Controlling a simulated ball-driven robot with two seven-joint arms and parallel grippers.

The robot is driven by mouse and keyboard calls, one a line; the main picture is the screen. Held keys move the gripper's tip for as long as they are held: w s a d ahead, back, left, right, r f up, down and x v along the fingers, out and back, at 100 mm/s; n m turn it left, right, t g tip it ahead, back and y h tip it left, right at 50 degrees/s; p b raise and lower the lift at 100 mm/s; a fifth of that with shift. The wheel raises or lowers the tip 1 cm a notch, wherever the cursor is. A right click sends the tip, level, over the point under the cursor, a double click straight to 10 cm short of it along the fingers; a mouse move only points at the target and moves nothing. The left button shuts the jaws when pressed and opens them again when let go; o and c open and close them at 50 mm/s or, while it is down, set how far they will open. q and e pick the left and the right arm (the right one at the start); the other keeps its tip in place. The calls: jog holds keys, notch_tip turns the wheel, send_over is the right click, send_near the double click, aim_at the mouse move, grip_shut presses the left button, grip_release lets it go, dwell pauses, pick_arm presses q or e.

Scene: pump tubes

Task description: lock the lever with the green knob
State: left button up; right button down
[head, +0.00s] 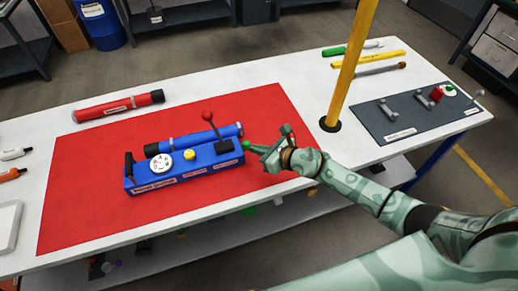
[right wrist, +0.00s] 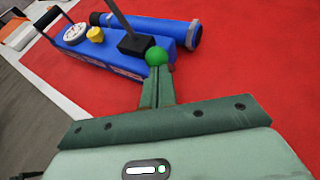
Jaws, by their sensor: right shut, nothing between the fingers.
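The green knob (head: 247,145) shows at the right end of the blue pump unit (head: 180,177). It also shows in the right wrist view as a green ball (right wrist: 156,56) just beyond my fingertips; its stalk is hidden. My right gripper (head: 262,150) is shut and empty, with its tips at or very close to the knob; I cannot tell whether they touch. A second lever with a red knob (head: 207,115) stands up from a black block (head: 225,147) on the unit. My left gripper is not in view.
The unit sits on a red mat (head: 80,210) with a blue tube (head: 195,138) behind it. A red tube (head: 118,106) lies at the back left. A yellow post (head: 352,60) rises right of the mat. A dark panel (head: 395,112) with small fittings lies farther right.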

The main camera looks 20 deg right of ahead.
jog(key=shift+w+r+g+p, duration=0.25)
jog(key=shift+r+g+p, duration=0.1)
jog(key=shift+p, duration=0.45)
jog(key=w+r+m+g+h+p, duration=0.1)
jog(key=w+m+g, duration=0.1)
jog(key=w+g, duration=0.4)
jog(key=shift+a+r+m+g+p, duration=0.15)
jog(key=shift+r+m+g+p, duration=0.15)
jog(key=shift+g, duration=0.05)
jog(key=shift+r, duration=0.15)
jog(key=shift+r+p, duration=0.6)
jog(key=shift+r, duration=0.15)
